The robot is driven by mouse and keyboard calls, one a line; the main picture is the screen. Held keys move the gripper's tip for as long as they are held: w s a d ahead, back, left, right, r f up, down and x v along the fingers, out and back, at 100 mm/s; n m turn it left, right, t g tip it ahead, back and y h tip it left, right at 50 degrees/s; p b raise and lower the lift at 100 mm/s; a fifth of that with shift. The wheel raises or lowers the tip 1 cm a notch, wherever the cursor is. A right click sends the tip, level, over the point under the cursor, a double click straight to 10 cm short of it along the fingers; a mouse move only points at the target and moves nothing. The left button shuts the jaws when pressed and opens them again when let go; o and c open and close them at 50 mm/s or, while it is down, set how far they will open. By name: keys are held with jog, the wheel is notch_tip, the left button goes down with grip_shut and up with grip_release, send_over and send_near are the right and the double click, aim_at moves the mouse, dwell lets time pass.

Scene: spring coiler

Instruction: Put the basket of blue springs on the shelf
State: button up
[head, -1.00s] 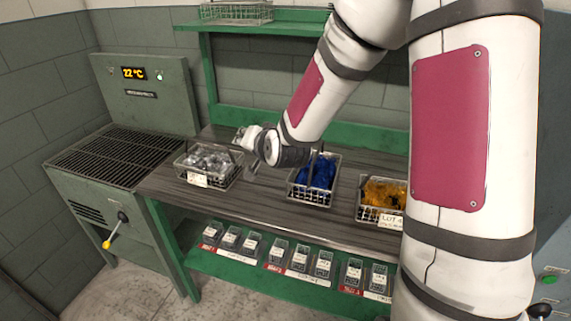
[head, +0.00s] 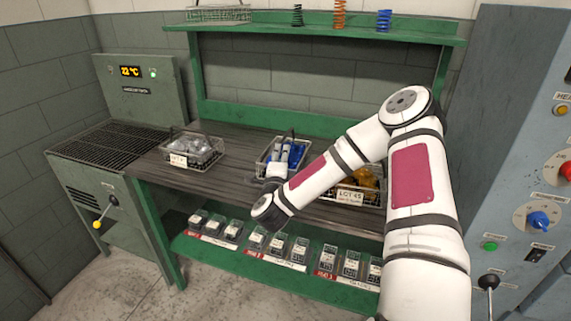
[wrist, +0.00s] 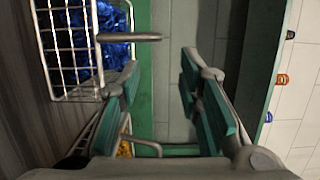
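The wire basket of blue springs (head: 262,163) stands on the bench between two other baskets. My arm partly covers it in the head view. In the wrist view its wire side and blue springs (wrist: 100,40) are at upper left, and a dark handle bar (wrist: 130,37) sticks out toward the gap between my fingers. My gripper (wrist: 160,95) is open and empty beside the basket's handle; in the head view it is at the basket, small and partly hidden by my wrist. The green upper shelf (head: 330,37) runs along the wall above the bench.
A basket of grey parts (head: 205,165) is at left, and a basket of orange springs (head: 371,194) at right, partly behind my arm. The shelf holds an empty wire basket (head: 218,14) and three single springs (head: 339,14). Its middle right is partly free.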

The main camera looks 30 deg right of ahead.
aim_at(285, 137)
jog(key=x, duration=1.2)
jog(key=shift+w+b, duration=0.25)
jog(key=shift+b, duration=0.1)
grip_shut()
